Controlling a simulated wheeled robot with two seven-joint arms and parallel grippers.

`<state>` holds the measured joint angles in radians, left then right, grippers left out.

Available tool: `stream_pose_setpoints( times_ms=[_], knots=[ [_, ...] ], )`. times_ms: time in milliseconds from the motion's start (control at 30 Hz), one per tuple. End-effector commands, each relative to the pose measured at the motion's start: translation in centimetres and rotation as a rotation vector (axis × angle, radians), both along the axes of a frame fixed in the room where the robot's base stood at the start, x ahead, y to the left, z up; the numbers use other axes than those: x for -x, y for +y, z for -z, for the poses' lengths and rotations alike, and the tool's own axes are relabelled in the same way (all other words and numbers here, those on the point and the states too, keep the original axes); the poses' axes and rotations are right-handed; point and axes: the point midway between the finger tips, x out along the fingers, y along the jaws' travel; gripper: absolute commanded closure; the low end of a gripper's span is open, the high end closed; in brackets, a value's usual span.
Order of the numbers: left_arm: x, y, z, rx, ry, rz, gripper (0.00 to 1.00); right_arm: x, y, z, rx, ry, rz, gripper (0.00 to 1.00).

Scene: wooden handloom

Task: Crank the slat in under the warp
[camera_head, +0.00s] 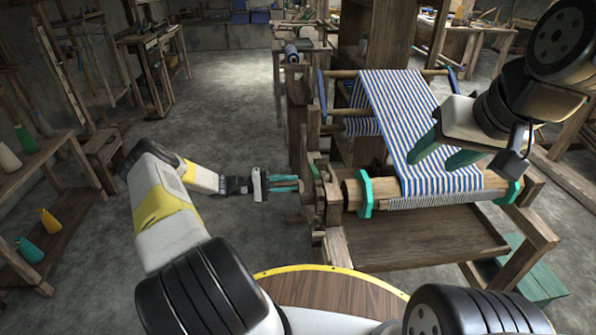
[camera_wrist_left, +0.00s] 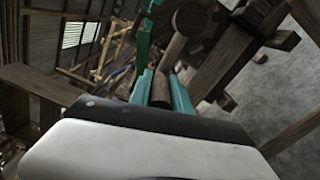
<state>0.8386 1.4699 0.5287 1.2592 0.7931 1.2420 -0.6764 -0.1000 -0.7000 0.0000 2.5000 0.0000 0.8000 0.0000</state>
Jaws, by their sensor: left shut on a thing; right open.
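The warp (camera_head: 390,100) is blue-and-white striped and runs down over the front wooden roller (camera_head: 384,189), which has teal rings near its ends. My left gripper (camera_head: 288,184) is at the loom's left side, shut on a wooden crank handle (camera_wrist_left: 161,86) seen between its teal fingers in the left wrist view. In the head view the handle is mostly hidden by the fingers. My right gripper (camera_head: 444,152) is open above the striped warp near the roller; I cannot tell if it touches. I cannot make out the slat separately.
The loom's wooden frame (camera_head: 337,248) and a front board (camera_head: 430,237) lie below the roller. A teal bench (camera_head: 530,270) stands at the lower right. A shelf with spools (camera_head: 48,220) is at far left.

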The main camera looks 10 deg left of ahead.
Motion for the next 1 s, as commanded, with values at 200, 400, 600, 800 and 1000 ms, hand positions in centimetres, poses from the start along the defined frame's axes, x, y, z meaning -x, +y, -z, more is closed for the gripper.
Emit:
stream_pose_setpoints(
  times_ms=[200,400,600,800,1000],
  knots=[
    [-0.09,0.14,-0.78,0.003,-0.002,-0.001,1.0,0.0,0.0,0.0,0.0,0.0,0.0,0.48],
    [-0.04,0.1,-0.97,0.004,0.0,-0.001,1.0,0.0,0.0,0.0,0.0,0.0,0.0,0.48],
    [-0.02,0.09,-1.02,0.005,0.001,0.0,1.0,0.0,0.0,0.0,0.0,0.0,0.0,0.48],
    [0.0,0.07,-1.02,0.005,0.001,0.001,1.0,0.0,0.0,0.0,0.0,0.0,0.0,0.48],
    [0.02,0.05,-0.98,0.005,0.001,0.001,0.55,0.0,0.0,0.0,0.0,0.0,0.0,0.48]
  ],
)
